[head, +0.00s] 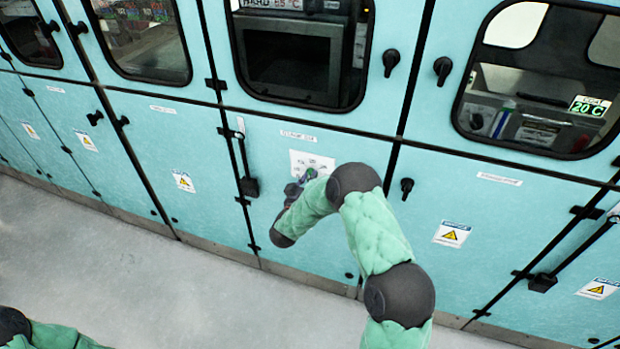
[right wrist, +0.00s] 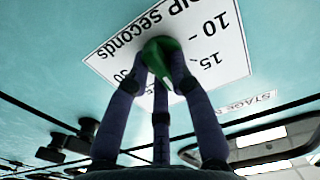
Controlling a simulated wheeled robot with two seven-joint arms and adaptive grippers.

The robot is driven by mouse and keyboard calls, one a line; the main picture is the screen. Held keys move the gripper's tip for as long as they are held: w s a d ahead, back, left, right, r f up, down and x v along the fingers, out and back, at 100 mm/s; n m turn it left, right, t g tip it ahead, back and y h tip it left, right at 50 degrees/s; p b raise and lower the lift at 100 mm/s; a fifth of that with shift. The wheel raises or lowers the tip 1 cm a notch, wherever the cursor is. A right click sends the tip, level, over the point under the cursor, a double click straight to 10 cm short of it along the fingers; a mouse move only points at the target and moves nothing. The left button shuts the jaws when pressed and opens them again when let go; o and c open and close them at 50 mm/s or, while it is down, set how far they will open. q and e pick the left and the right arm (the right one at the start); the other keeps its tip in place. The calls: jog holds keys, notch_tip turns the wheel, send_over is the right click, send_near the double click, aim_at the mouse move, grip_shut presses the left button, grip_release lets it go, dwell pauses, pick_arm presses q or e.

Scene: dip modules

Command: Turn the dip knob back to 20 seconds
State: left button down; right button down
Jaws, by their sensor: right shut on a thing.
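The green dip knob (right wrist: 162,50) sits on a white plate (right wrist: 232,60) printed "DIP seconds", which appears upside down in the right wrist view. The marks 10 and 15 read clearly there; other numbers are partly hidden behind my fingers. My right gripper (right wrist: 160,66) has its dark fingers closed around the knob. I cannot tell which mark the knob points to. My left gripper is out of view; only part of my left arm shows at the bottom left.
A row of turquoise cabinets (head: 250,180) has dark windows above and doors with black latches (head: 406,187) below. A black handle (head: 249,187) stands left of the plate. A green 20°C display (head: 588,106) shows at the right. The grey floor (head: 150,280) in front is clear.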

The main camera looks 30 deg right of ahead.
dwell(0.4)
jog(key=c, duration=1.1)
grip_release()
jog(key=shift+a, duration=0.1)
jog(key=v, duration=1.2)
jog(key=shift+f, duration=0.1)
